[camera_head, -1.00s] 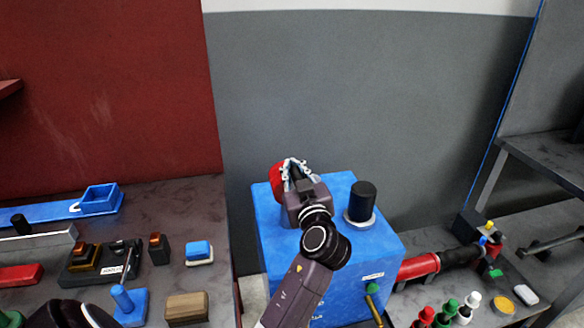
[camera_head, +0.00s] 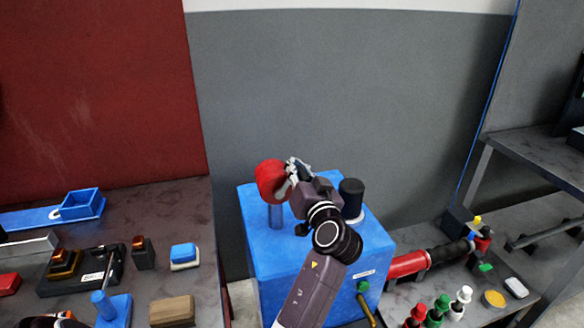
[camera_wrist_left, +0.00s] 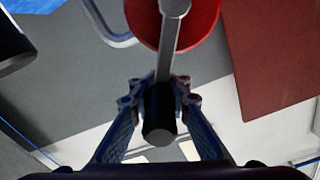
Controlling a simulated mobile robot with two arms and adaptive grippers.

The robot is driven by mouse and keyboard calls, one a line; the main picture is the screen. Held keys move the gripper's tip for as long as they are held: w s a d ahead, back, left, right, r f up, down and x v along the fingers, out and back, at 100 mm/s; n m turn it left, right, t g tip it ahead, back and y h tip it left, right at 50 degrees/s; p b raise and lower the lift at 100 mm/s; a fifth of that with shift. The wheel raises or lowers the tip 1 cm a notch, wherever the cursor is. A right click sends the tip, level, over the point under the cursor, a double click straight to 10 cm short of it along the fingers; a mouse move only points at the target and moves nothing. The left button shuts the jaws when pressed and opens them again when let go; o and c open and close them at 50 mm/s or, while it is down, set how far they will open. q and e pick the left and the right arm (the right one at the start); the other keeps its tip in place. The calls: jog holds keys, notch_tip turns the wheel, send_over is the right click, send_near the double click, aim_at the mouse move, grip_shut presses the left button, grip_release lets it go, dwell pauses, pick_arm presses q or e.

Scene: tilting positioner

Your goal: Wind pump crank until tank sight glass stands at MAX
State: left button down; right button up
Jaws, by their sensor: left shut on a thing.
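The blue tank (camera_head: 265,262) stands in the middle of the head view with a black cap (camera_head: 351,195) on top. A red round crank hub (camera_head: 270,182) sits on a blue post at the tank's left. In the wrist view, a grey crank arm (camera_wrist_left: 170,60) runs from the red hub (camera_wrist_left: 190,22) to a dark handle (camera_wrist_left: 159,120). My left gripper (camera_head: 296,172) is shut on that handle, right of the hub. A green and brass fitting (camera_head: 366,300) is on the tank's front under a white label; no sight glass level is readable.
A bench at left holds a blue tray (camera_head: 82,204), a wooden block (camera_head: 172,311) and a blue-white block (camera_head: 185,256). A grey wall is behind.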

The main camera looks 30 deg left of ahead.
pick_arm(q)
jog(key=shift+w, duration=0.15)
dwell(0.3)
jog(key=c, duration=1.8)
grip_release()
jog(key=shift+f, duration=0.15)
jog(key=shift+o, duration=0.2)
notch_tip(320, 180, up, 10)
jog(key=shift+c, duration=0.3)
